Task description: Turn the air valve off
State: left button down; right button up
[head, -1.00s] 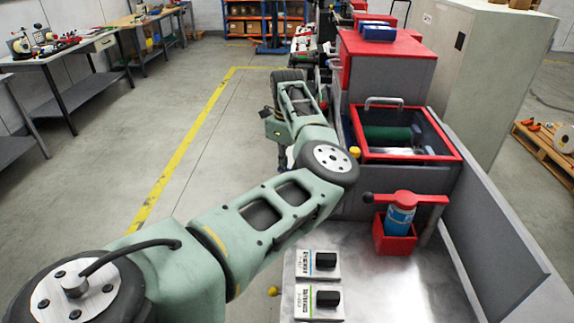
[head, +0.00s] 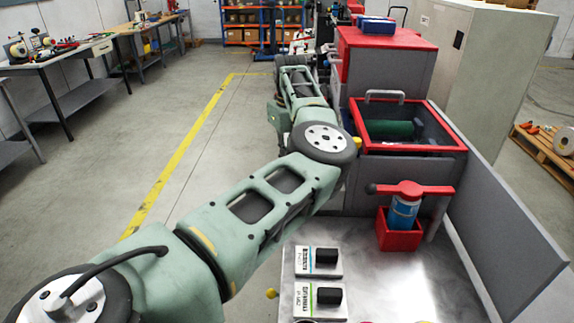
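No part is clearly readable as the air valve. Two white labelled plates with black knobs lie on the metal worktop, an upper one (head: 319,261) and a lower one (head: 320,299); their small text is not legible. My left arm comes in from the lower left and reaches forward past the worktop's left side. Its gripper is not discernible at the far end. My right gripper is out of view.
A grey machine with a red-framed opening (head: 408,149) stands beyond the worktop (head: 386,290). A grey side panel (head: 505,215) bounds the right. Open floor (head: 190,150) lies left.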

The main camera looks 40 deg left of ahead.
pick_arm(q)
jog(key=m+b, duration=0.1)
jog(key=w+m, duration=0.1)
jog(key=m, duration=0.1)
jog(key=shift+d+m+b, duration=0.2)
jog(key=shift+m+b, duration=0.1)
jog(key=shift+b, duration=0.05)
jog(key=shift+w+d+r+m+b, duration=0.15)
jog(key=shift+m+b, duration=0.35)
jog(key=shift+m, duration=0.7)
jog(key=shift+w+d, duration=0.1)
jog(key=c, duration=1.7)
grip_release()
notch_tip(320, 180, up, 12)
jog(key=shift+f, duration=0.1)
